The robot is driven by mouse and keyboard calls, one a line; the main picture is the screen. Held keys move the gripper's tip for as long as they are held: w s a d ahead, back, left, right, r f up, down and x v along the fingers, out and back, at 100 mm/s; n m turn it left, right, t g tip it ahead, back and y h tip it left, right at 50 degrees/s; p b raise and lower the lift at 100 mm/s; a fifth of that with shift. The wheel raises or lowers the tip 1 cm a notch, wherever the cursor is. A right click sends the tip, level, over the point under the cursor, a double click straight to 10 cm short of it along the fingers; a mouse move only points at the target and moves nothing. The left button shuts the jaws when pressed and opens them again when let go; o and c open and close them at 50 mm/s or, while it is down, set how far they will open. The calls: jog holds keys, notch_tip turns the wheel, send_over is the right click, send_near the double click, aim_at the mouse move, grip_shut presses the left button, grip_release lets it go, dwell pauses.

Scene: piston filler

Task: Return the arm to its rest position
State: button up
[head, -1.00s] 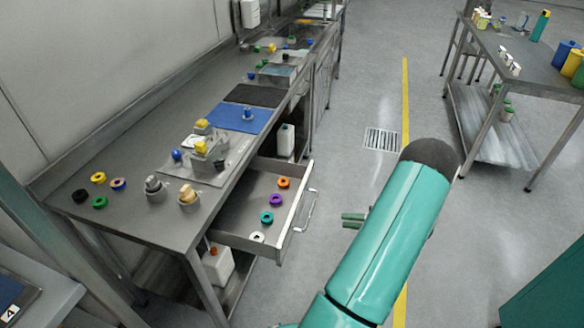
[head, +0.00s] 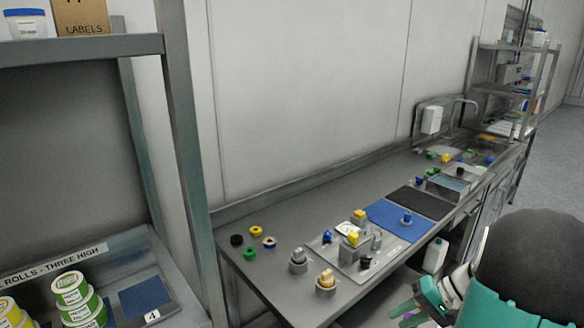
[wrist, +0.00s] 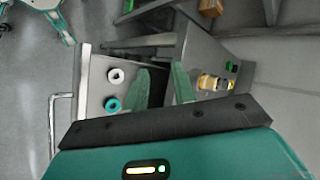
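My arm shows at the lower right of the head view, with its dark rounded joint close to the camera. My gripper (head: 408,314) is at the bottom edge there, in front of the bench. In the wrist view my gripper (wrist: 162,84) shows two green fingers with a gap between them. It is open, and nothing shows between the fingers. Beyond the fingers is an open drawer (wrist: 92,120) holding a white ring (wrist: 115,76) and a teal ring (wrist: 112,104). I cannot tell how far above the drawer the fingers are.
The steel bench (head: 320,215) carries several coloured rings, small fixtures, a blue mat (head: 390,214) and a black mat (head: 425,201). A shelf rack (head: 183,130) stands close at left, with stacked label rolls (head: 75,300) below. Open floor (head: 545,165) shows at right.

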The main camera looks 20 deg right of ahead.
jog(key=s+a+r+n+h, duration=0.2)
jog(key=a+r, duration=0.2)
jog(key=a, duration=0.4)
jog(key=s+a+r+n+t+h, duration=0.1)
jog(key=a+r+n+h, duration=0.1)
jog(key=a+r, duration=0.3)
jog(key=s+a+r+n+h, duration=0.2)
jog(key=a+r+n+h, duration=0.1)
jog(key=a, duration=1)
notch_tip(320, 180, up, 2)
jog(key=shift+s+a+r+h, duration=0.25)
jog(key=shift+s+h, duration=0.1)
jog(key=shift+h, duration=0.15)
